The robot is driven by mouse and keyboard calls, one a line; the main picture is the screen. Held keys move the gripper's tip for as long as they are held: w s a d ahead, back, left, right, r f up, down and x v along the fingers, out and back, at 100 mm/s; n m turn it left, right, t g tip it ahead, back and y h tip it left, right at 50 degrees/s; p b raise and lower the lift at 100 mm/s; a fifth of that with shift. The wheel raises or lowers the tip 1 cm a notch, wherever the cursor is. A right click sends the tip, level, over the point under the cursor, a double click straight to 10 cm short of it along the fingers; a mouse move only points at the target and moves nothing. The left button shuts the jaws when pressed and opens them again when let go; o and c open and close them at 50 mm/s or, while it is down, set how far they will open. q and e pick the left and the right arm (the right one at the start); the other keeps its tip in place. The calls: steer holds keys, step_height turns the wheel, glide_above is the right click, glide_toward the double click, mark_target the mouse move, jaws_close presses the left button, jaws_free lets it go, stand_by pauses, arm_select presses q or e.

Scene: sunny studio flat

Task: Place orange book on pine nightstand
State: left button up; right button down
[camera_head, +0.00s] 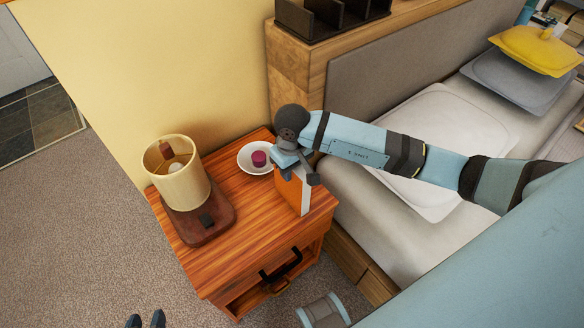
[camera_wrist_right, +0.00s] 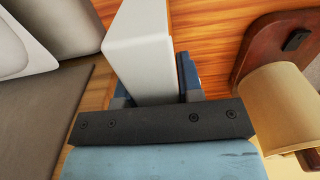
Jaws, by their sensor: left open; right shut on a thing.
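The orange book (camera_head: 292,190) is upright over the right part of the pine nightstand (camera_head: 265,232). My right gripper (camera_head: 297,168) is shut on its upper edge from above. Whether the book's lower edge touches the top cannot be told. In the right wrist view the book (camera_wrist_right: 138,55) shows its pale side between the blue fingers of my right gripper (camera_wrist_right: 155,92), with the wood top (camera_wrist_right: 215,50) beyond. My left gripper (camera_head: 146,321) shows only as two dark fingertips at the bottom edge, apart and empty, over the carpet.
A lamp (camera_head: 178,175) on a dark base stands on the nightstand's left part. The bed (camera_head: 365,225) adjoins on the right. The nightstand's front middle is clear.

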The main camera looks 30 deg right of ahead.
steer(key=c, duration=1.2)
jaws_free()
arm_select(q)
steer(key=shift+r, duration=0.2)
arm_select(e)
steer(key=o, duration=0.4)
